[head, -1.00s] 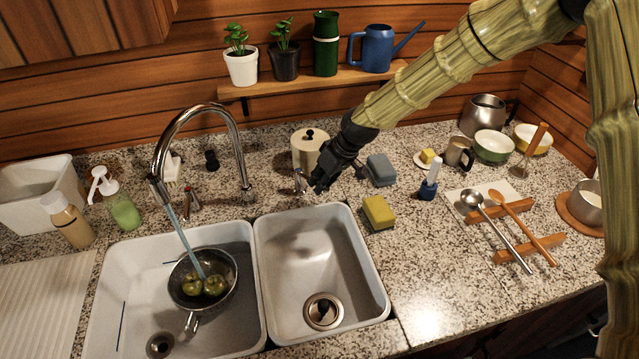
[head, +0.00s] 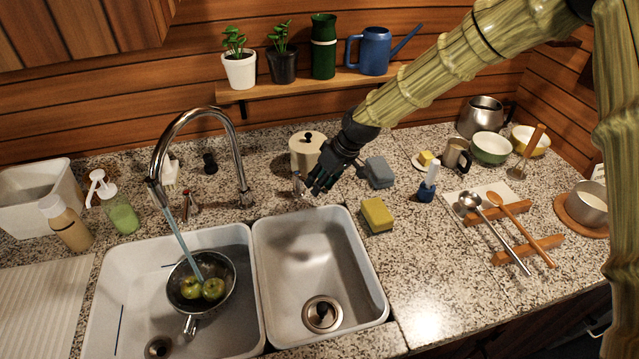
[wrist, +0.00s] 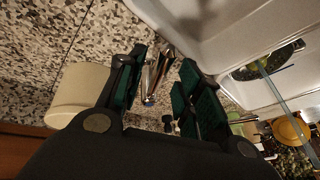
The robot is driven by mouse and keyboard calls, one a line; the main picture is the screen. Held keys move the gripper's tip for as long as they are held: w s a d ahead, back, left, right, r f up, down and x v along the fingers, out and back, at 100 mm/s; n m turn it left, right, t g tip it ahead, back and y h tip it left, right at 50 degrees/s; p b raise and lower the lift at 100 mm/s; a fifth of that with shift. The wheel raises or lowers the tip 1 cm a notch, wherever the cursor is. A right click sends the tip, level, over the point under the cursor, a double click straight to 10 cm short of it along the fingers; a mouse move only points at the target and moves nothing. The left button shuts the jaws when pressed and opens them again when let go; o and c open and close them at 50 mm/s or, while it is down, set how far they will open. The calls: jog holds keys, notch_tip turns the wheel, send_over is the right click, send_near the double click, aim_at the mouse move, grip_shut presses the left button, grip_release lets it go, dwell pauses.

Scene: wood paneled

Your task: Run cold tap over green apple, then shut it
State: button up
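Two green apples (head: 213,289) sit in a metal strainer (head: 232,290) in the left sink basin. A stream of water (head: 183,238) runs from the curved chrome spout (head: 152,181) down onto them. A chrome tap handle (head: 299,186) stands behind the right basin, partly hidden by my gripper (head: 312,186). In the wrist view, my gripper's green-padded fingers (wrist: 155,90) are apart, with chrome tap parts (wrist: 152,76) showing between and beyond them. I cannot tell whether they touch. The strainer also shows there (wrist: 268,62).
Another tap handle (head: 190,204) with a reddish mark stands left of the spout's base. A cream canister (head: 306,155) stands just behind my gripper. The right basin (head: 300,262) is empty.

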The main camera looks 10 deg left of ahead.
jog(key=v, duration=1.1)
jog(key=shift+s+f, duration=0.1)
